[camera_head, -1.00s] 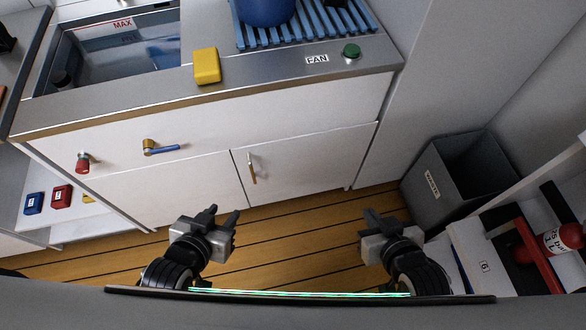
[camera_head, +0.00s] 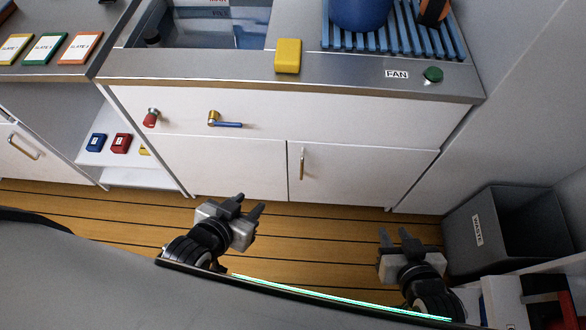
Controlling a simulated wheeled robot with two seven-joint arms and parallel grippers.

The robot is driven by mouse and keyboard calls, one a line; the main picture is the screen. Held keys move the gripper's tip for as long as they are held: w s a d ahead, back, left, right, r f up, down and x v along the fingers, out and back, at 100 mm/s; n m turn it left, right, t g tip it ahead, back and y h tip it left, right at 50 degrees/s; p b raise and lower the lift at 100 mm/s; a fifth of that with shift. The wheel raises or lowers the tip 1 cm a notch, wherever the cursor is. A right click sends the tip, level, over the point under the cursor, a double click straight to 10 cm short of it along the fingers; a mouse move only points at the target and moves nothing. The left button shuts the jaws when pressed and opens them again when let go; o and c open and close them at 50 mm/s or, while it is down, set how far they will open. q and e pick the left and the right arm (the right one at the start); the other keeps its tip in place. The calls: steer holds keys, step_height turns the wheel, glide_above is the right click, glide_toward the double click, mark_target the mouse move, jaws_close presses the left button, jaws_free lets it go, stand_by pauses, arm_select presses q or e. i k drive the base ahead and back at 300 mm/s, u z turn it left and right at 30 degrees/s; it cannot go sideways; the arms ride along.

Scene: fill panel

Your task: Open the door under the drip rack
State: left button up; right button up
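The white door (camera_head: 362,172) under the blue drip rack (camera_head: 395,42) is closed, flush with the cabinet front. Its upright brass handle (camera_head: 303,160) is near the door's left edge. My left gripper (camera_head: 250,208) is low in front of the cabinet, below and left of the handle, with its fingers apart and nothing between them. My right gripper (camera_head: 393,240) is low in front of the door's right part, its fingers apart and empty. Neither gripper touches the door or handle.
A grey waste bin (camera_head: 470,235) stands at the right, beside the cabinet. Wooden floor (camera_head: 325,225) is clear before the cabinet.

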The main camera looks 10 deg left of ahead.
mark_target(319, 172)
steer(key=u, duration=0.75)
steer(key=k, duration=1.05)
steer(key=u, duration=0.05)
